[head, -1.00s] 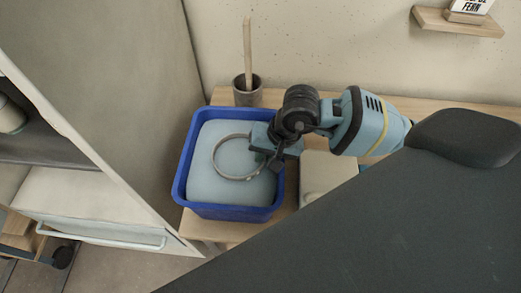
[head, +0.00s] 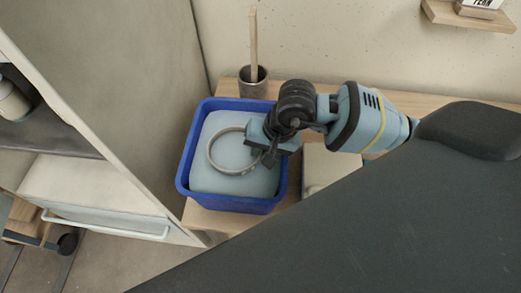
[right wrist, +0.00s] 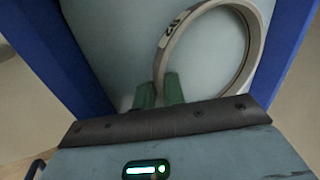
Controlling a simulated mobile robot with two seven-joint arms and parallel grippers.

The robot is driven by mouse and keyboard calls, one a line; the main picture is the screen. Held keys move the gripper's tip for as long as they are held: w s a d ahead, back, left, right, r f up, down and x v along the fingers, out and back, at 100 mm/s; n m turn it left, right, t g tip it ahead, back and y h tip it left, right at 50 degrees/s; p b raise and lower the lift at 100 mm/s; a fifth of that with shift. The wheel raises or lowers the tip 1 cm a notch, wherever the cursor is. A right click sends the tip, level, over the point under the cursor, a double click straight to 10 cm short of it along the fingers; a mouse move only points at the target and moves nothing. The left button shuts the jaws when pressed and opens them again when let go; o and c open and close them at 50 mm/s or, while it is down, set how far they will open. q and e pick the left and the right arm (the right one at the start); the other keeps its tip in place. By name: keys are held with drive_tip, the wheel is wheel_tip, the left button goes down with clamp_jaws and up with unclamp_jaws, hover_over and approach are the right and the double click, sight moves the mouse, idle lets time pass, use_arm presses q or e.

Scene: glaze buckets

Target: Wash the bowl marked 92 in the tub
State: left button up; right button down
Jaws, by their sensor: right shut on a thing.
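The blue tub (head: 183,178) stands on a wooden bench and holds pale grey-blue water (head: 220,185). The bowl (head: 212,160) shows as a grey ring-like rim at the water, its inside the same colour as the water around it. My right gripper (head: 268,155) is shut on the right side of the rim, over the tub. In the right wrist view the bowl (right wrist: 250,60) has a small pale label with dark digits, too small to read surely. The right fingers (right wrist: 160,92) are at the near left part of the rim. My left gripper is not in view.
A dark cup (head: 252,88) with an upright wooden stick stands behind the tub. A pale flat-topped block (head: 320,165) is right of the tub. A tall cabinet panel (head: 120,90) rises close on the left. A wall shelf (head: 465,20) is at upper right.

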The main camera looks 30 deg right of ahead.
drive_tip(key=shift+s+a+f, duration=0.15)
drive_tip(key=shift+d, duration=1.15)
drive_tip(key=shift+a, duration=1.2)
drive_tip(key=shift+d+b, duration=0.15)
drive_tip(key=shift+b, duration=0.2)
